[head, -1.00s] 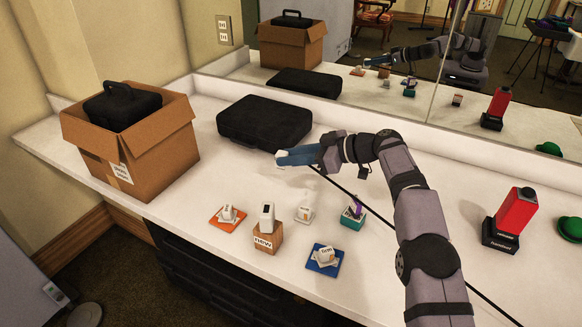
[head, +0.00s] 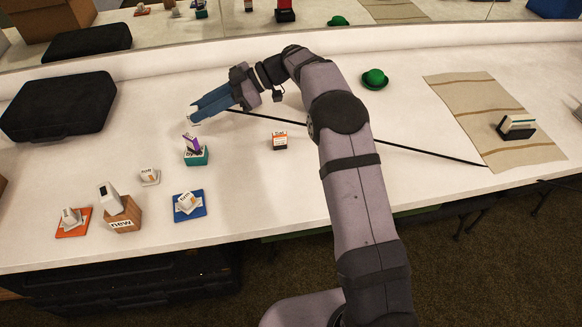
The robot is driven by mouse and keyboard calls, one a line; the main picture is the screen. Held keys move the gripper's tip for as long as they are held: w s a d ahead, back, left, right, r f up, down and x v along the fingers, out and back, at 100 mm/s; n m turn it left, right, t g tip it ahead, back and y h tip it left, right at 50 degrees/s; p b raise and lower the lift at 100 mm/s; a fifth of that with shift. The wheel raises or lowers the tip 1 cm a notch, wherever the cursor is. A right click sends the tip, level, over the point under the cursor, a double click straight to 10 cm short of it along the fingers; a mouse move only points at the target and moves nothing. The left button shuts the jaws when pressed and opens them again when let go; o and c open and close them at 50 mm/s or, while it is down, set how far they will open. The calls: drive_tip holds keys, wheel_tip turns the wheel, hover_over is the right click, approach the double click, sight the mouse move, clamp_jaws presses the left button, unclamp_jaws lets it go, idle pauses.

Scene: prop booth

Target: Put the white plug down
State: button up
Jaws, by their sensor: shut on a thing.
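My gripper (head: 191,116) reaches left over the counter, its blue fingers shut. A small piece of the white plug (head: 187,119) shows at the fingertips; the fingers hide most of it. The grip is behind the teal block with a purple piece (head: 195,156). I cannot tell whether the plug touches the counter. Other white pieces stand nearer the front: one on an orange mat (head: 66,232), one on a pale mat (head: 150,176) and one on a blue mat (head: 201,207).
A brown "new" box (head: 122,221) bears a white device. A black case (head: 60,105) lies left; a small orange-and-black block (head: 280,141) stands right of the grip. A green hat (head: 375,80) and striped cloth (head: 460,100) are farther right. A black line crosses the counter.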

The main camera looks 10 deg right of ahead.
drive_tip(key=s+d+r, duration=0.1)
drive_tip(key=s+d, duration=0.6)
drive_tip(key=d, duration=0.4)
drive_tip(key=s+d+r, duration=0.1)
drive_tip(key=s+d, duration=0.5)
drive_tip(key=d, duration=0.6)
drive_tip(key=shift+m+t, duration=0.3)
drive_tip(key=shift+t, duration=0.1)
drive_tip(key=shift+s+a+f+p, duration=0.1)
drive_tip(key=shift+f+p, duration=0.35)
drive_tip(key=shift+f, duration=2.05)
drive_tip(key=shift+s+a+f+p, duration=0.1)
drive_tip(key=shift+f+p, duration=0.35)
drive_tip(key=shift+f, duration=2.05)
drive_tip(key=shift+f, duration=0.15)
drive_tip(key=o, duration=1)
